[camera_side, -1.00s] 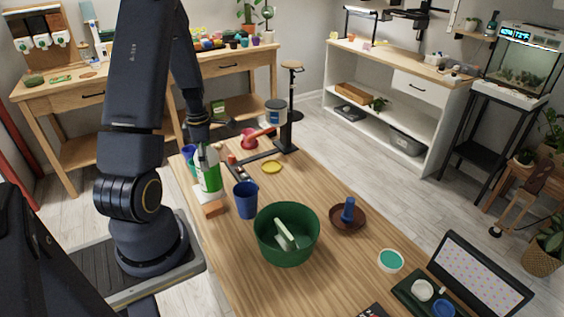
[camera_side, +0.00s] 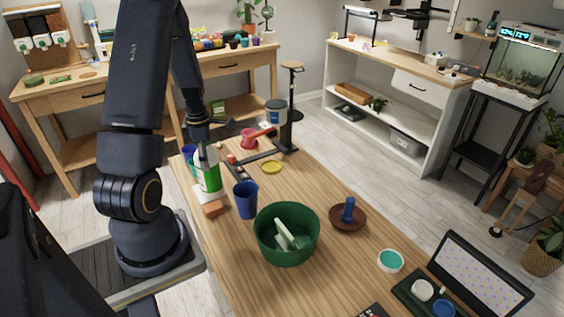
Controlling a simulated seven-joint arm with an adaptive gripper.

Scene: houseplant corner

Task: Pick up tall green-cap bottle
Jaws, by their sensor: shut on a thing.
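The tall bottle (camera_side: 209,178), with a green label and a pale upper part, stands at the far left of the wooden table. It looks upright. My gripper (camera_side: 203,148) is at the top of the bottle, pointing down, and its jaws are shut on it. The fingers are small and dark here, and the bottle's cap is hidden by them. I cannot tell whether the bottle's base touches the surface below.
A blue cup (camera_side: 246,199) and an orange-brown block (camera_side: 213,209) are close to the bottle. A green bowl (camera_side: 286,252) holding a pale object stands nearer. A brown saucer (camera_side: 348,218) bears a blue object.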

